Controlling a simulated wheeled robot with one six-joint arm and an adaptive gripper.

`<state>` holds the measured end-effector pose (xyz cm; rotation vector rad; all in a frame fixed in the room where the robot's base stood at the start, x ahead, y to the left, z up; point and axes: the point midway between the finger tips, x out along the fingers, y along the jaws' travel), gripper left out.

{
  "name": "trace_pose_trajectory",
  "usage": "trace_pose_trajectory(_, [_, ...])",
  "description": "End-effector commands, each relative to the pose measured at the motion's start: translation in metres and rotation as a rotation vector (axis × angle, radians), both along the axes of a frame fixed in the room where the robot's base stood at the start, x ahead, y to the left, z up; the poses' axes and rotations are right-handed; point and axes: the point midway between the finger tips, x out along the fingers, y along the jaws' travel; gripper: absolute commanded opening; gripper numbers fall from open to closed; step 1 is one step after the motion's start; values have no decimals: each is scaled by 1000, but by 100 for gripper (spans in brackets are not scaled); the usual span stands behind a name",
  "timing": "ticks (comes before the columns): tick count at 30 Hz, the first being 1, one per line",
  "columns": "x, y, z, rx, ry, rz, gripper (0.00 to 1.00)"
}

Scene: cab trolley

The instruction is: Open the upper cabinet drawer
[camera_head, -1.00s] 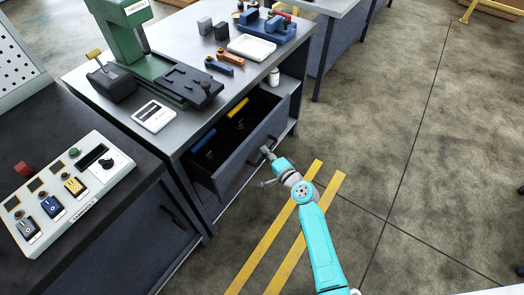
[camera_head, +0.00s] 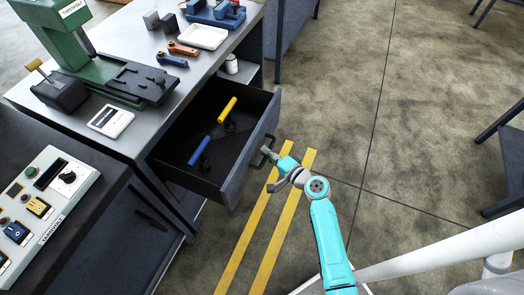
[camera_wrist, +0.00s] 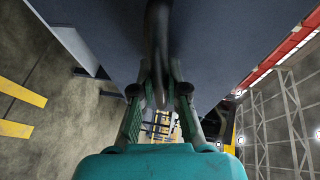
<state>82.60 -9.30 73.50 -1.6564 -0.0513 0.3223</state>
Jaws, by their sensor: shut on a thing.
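The upper cabinet drawer (camera_head: 222,180) stands pulled well out of the grey workbench cabinet, and its inside shows. A yellow-handled tool (camera_head: 228,110) and a blue-handled tool (camera_head: 200,150) lie in it. My gripper (camera_head: 268,153) is at the handle on the drawer's front. In the wrist view, my gripper (camera_wrist: 159,95) is shut on the dark drawer handle (camera_wrist: 158,40), which runs between its fingers. The drawer's front panel (camera_wrist: 220,40) fills the upper part of that view.
The bench top (camera_head: 150,140) holds a green press (camera_head: 60,35), a white tray (camera_head: 202,37) and small parts. A control box (camera_head: 45,205) is on the dark bench at left. The floor (camera_head: 400,120) right of the drawer is clear, with yellow stripes (camera_head: 265,230).

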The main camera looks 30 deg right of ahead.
Motion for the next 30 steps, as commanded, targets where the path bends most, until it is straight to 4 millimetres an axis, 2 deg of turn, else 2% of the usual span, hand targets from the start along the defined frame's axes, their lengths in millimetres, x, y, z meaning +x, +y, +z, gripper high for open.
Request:
trace_pose_trajectory(12, [-2,-1,-1,0,2,1,0])
trace_pose_trajectory(13, [-2,-1,-1,0,2,1,15])
trace_pose_trajectory(16, [-2,-1,-1,0,2,1,39])
trace_pose_trajectory(26, [-3,-2,0,0,1,0,39])
trace_pose_trajectory(30, [-14,-5,1,0,2,-2,39])
